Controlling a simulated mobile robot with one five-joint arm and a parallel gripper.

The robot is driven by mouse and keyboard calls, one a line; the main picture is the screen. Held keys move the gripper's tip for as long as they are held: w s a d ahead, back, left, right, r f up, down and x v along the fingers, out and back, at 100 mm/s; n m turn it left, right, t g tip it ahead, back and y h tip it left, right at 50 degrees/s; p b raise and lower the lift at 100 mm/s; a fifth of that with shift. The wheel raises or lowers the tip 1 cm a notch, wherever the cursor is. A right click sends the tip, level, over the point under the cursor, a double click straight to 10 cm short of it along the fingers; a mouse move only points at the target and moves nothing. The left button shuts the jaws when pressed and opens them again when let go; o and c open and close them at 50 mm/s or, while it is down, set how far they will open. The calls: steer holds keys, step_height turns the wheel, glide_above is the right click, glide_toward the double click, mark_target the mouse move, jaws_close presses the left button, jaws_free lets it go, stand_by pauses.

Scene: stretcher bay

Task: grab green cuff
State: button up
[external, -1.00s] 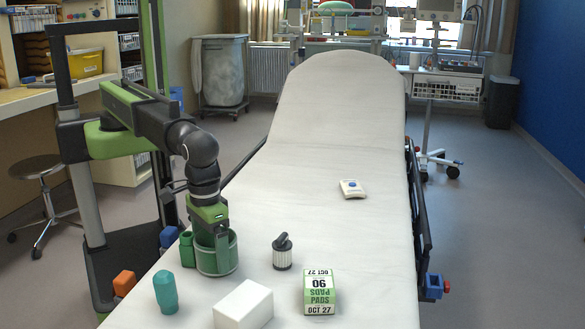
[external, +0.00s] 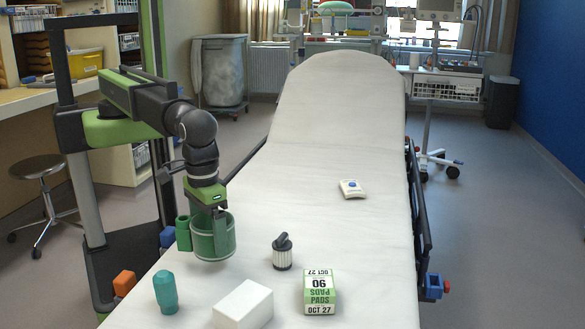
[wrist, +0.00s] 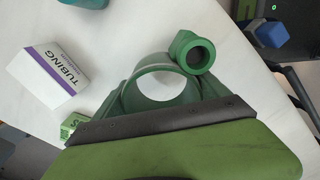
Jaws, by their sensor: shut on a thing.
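The green cuff (external: 214,243) is a wide open ring with a small tube (external: 183,234) on its side. In the external view it hangs upright just above the left side of the white stretcher (external: 340,130). My gripper (external: 211,216) is shut on it from above. Parts of the cuff's near wall are hidden by my gripper.
A teal bottle-like piece (external: 166,292), a white box (external: 243,305), a green-and-white pads box (external: 319,292) and a ribbed dark-topped cylinder (external: 282,253) stand near the cuff. A small white device (external: 352,189) lies farther up. The upper stretcher is clear.

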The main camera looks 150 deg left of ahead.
steer(key=s+d+r+p, duration=0.5)
steer(key=d+r, duration=0.1)
steer(key=d, duration=0.4)
steer(key=shift+d+r+p, duration=0.2)
steer(key=shift+r+p, duration=0.1)
steer(key=shift+r, duration=0.05)
